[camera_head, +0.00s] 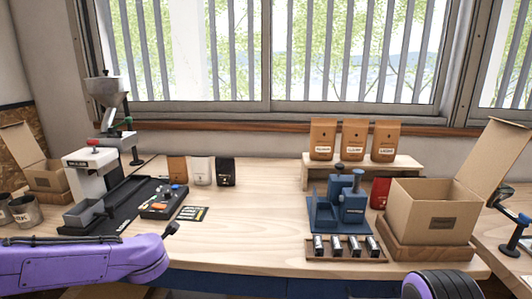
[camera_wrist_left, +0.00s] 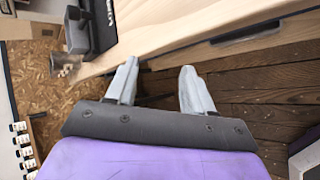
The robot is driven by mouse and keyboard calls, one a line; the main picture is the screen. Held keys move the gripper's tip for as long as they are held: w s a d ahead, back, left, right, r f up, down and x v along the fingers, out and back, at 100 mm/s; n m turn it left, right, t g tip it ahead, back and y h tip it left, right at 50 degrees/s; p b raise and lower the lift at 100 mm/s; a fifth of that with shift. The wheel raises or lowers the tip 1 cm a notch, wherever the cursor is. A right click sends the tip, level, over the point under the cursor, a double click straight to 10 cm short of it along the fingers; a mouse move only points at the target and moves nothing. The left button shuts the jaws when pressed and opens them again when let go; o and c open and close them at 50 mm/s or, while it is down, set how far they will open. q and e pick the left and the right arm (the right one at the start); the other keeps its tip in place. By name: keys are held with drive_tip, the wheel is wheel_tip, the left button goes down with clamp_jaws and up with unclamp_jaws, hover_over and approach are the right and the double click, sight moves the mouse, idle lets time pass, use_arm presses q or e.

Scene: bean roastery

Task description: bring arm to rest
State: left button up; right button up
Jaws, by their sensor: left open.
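My left arm (camera_head: 95,262) comes in from the left in the head view and reaches across the front of the workbench's left part. In the left wrist view my left gripper (camera_wrist_left: 159,75) is open, its two pale grey fingers apart with nothing between them. Bare wooden floor (camera_wrist_left: 235,110) lies below it, and the workbench's front edge is just past the fingertips. The left fingers cannot be made out clearly in the head view. A purple and black part of my right arm (camera_head: 440,286) shows at the lower right. My right gripper is not in view.
The workbench (camera_head: 240,245) has clear wood in its front middle. A black machine tray (camera_head: 115,217) is close behind my left arm. A blue press (camera_head: 340,208), dark rack (camera_head: 345,257) and open cardboard box (camera_head: 425,212) stand at the right. Coffee bags line the back.

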use_arm(q)
drive_tip(key=s+d+f+m+h, duration=0.1)
drive_tip(key=s+d+f+m, duration=0.2)
drive_tip(key=s+f+m, duration=0.6)
drive_tip(key=s+d+f+m+h, duration=0.15)
drive_tip(key=s+f+m, duration=0.35)
drive_tip(key=f, duration=0.8)
drive_tip(key=s+a+f+m+g, duration=0.1)
drive_tip(key=s+f+m+g, duration=0.1)
drive_tip(key=s, duration=0.9)
drive_tip(key=s+a+f+m+g, duration=0.1)
drive_tip(key=s+f+m, duration=0.4)
drive_tip(key=s, duration=0.6)
wheel_tip(320, 180, down, 3)
drive_tip(key=shift+s+a+r+m+g, duration=0.2)
drive_tip(key=shift+s+a+m+g, duration=0.15)
drive_tip(key=shift+g, duration=0.55)
